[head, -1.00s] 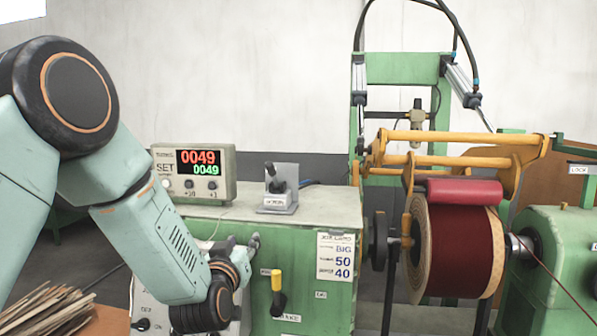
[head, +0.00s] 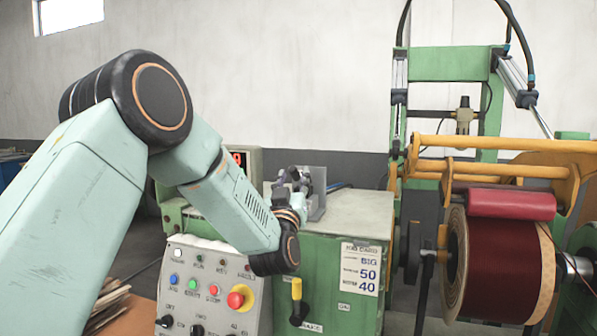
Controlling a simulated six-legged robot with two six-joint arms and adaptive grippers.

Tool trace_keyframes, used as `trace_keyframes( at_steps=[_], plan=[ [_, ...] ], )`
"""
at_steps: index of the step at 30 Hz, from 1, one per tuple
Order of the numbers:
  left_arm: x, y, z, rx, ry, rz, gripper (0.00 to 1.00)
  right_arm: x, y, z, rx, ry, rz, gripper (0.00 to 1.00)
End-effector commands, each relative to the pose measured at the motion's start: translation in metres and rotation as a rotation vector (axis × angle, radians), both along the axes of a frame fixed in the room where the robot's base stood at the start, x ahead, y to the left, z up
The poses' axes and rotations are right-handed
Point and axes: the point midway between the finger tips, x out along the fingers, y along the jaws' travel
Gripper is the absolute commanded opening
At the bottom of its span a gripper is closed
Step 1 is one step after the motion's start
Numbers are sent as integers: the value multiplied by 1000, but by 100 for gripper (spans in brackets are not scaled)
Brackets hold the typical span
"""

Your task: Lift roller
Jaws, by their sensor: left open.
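The red roller (head: 510,205) lies against the top of the dark red wound coil (head: 500,260) at the right, below the yellow arms (head: 495,170). My left gripper (head: 298,182) is at the small lever switch on its grey bracket (head: 318,190), on top of the green cabinet. It is open; its fingers are small and overlap the lever, so I cannot tell whether they touch it. My left forearm hides most of the counter display (head: 247,160). My right gripper is out of view.
A control panel (head: 208,285) with buttons and a red-yellow knob (head: 240,297) stands below my forearm. The cabinet top right of the bracket is clear.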

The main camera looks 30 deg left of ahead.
Motion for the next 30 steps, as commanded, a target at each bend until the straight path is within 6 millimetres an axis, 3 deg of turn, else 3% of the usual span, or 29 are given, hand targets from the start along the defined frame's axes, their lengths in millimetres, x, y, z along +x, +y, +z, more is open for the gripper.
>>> trace_keyframes(
  at_steps=[7,17,30],
  plan=[
    [21,5,8,1,1,-3,41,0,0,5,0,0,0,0],
    [26,4,9,0,1,-4,41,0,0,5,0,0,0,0],
    [25,4,9,0,1,-3,4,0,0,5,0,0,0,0]
  ],
)
